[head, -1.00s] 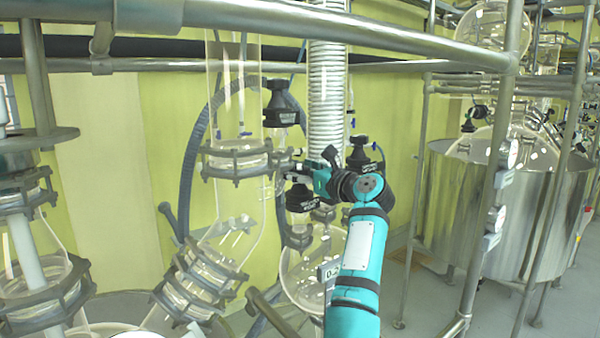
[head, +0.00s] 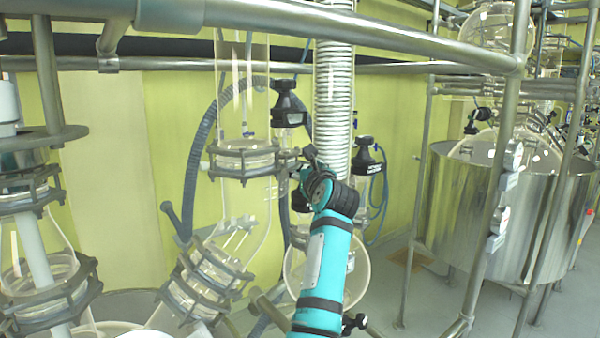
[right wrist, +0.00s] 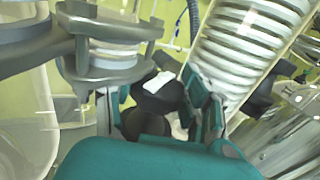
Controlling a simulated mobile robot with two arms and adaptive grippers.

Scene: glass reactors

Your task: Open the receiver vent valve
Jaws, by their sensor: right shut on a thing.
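My right gripper (head: 309,163) reaches up from below in the head view, in front of the glassware beside the coiled condenser. In the right wrist view its two fingers (right wrist: 163,108) stand on either side of a black valve knob (right wrist: 160,92) with a white label, and are shut on it. In the head view that knob is mostly hidden by the gripper; a dark part (head: 299,201) shows just left of it. The round glass receiver (head: 357,272) is below, partly behind my arm. I cannot read the label or tell how far the valve is turned. My left gripper is not in view.
Other black valves stand close by, one above left (head: 287,103) and one at right (head: 366,157). The white coil (head: 332,90) and a clamped glass column (head: 243,158) flank the gripper. A steel rail (head: 380,45) crosses above. A steel vessel (head: 470,205) stands at right.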

